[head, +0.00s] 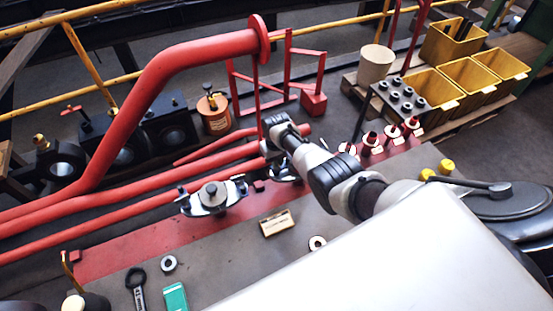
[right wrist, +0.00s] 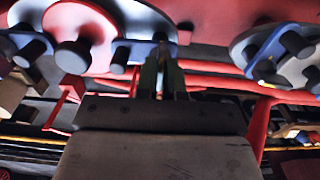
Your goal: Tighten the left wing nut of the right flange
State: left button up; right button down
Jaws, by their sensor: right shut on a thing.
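The right flange (head: 287,173) sits at the end of the red pipes in the head view, largely hidden behind my right arm. My right gripper (head: 268,153) reaches down at its left side. In the right wrist view my right gripper's dark fingers (right wrist: 164,77) are close together and shut on a small part at the flange edge, in the place of the left wing nut. The nut itself is hidden between the fingers, so its tightness cannot be told. Discs with stubby bolts (right wrist: 88,38) show on the left, others (right wrist: 283,55) on the right. My left gripper is out of view.
A second flange (head: 212,198) stands left of my gripper. A small labelled box (head: 276,223), a ring (head: 169,263), a wrench (head: 136,287) and a green box (head: 175,298) lie on the bench. Red-based fittings (head: 371,143) and yellow bins (head: 468,80) are at right.

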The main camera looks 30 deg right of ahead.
dwell(0.5)
jog(key=c, duration=1.2)
grip_release()
jog(key=shift+c, duration=0.2)
notch_tip(320, 180, up, 11)
jog(key=p, duration=0.3)
jog(key=shift+f, duration=0.1)
